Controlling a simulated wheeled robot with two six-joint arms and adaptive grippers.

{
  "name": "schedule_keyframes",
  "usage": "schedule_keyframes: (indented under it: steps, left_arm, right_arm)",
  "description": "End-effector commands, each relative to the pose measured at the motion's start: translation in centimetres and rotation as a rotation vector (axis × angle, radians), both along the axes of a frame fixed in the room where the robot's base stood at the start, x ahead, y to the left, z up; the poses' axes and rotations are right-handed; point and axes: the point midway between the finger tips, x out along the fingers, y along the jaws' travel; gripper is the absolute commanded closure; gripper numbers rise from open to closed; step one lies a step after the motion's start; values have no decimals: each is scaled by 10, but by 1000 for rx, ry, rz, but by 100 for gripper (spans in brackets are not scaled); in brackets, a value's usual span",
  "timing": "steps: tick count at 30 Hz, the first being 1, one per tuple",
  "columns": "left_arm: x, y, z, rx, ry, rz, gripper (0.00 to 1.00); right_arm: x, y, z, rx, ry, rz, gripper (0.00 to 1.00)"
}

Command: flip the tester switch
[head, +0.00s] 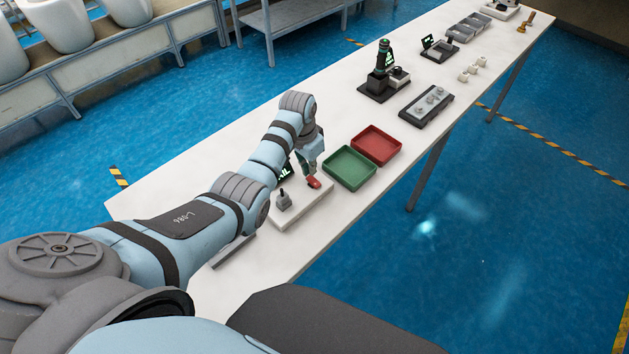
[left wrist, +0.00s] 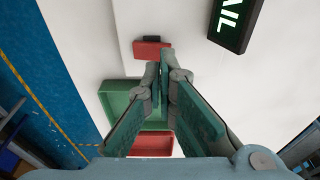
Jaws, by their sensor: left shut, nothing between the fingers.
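The tester has a white base (head: 302,208) near the front end of the table, with a grey upright fitting (head: 283,201) on it. Its dark display (head: 286,170) stands partly behind my left arm; in the left wrist view the display (left wrist: 232,22) shows green lit letters ending in "AIL". A red switch (head: 314,183) sits on the base; it also shows in the left wrist view (left wrist: 150,50) with a dark piece beside it. My left gripper (head: 309,174) is shut and empty, its tips at or just above the switch. I cannot tell whether they touch. My right gripper is out of view.
A green tray (head: 349,150) and a red tray (head: 394,142) lie beside the tester. Farther along the white table (head: 330,115) are a dark device (head: 382,72), a grey rack (head: 418,113), and small white pieces. Bare tabletop lies left of the trays.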

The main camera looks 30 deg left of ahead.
Motion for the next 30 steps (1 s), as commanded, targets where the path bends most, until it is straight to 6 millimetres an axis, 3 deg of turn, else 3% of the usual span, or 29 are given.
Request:
schedule_keyframes:
  steps: [30]
  left_arm:
    - [0, 0, -11, 0, -1, 0, 100]
  right_arm:
    - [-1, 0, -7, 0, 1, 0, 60]
